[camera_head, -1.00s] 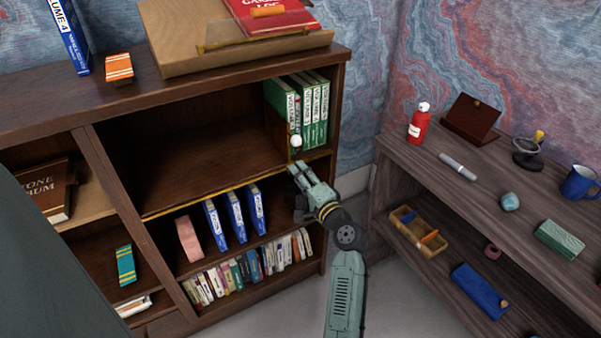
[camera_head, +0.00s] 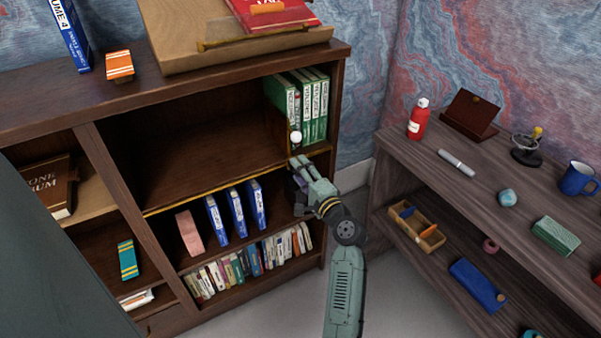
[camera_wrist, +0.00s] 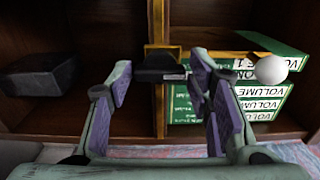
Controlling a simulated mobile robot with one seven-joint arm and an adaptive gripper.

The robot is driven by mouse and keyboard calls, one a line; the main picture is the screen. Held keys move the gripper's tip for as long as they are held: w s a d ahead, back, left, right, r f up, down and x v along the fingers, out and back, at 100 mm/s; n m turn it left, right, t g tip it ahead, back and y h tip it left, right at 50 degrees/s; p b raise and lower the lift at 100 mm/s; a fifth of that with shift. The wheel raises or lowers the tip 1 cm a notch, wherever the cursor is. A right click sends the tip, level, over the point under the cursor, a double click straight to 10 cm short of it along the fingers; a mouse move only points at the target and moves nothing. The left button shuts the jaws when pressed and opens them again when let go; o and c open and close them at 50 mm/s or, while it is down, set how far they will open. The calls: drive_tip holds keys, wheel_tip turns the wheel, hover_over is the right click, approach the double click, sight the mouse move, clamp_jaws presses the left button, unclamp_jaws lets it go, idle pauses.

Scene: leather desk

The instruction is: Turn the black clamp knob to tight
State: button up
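My gripper (camera_wrist: 165,88) is open, with purple pads apart on both sides. In the head view my gripper (camera_head: 308,168) is at the shelf's front edge, below the green volumes. The knob is hidden or too small to tell there. A white ball (camera_head: 296,137) sits above my gripper; it also shows in the wrist view (camera_wrist: 271,69).
A dark block (camera_wrist: 40,76) is at the wrist view's left. A side table (camera_head: 440,185) stands at the right.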

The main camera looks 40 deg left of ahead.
drive_tip(key=shift+o, duration=1)
drive_tip(key=v, duration=1.2)
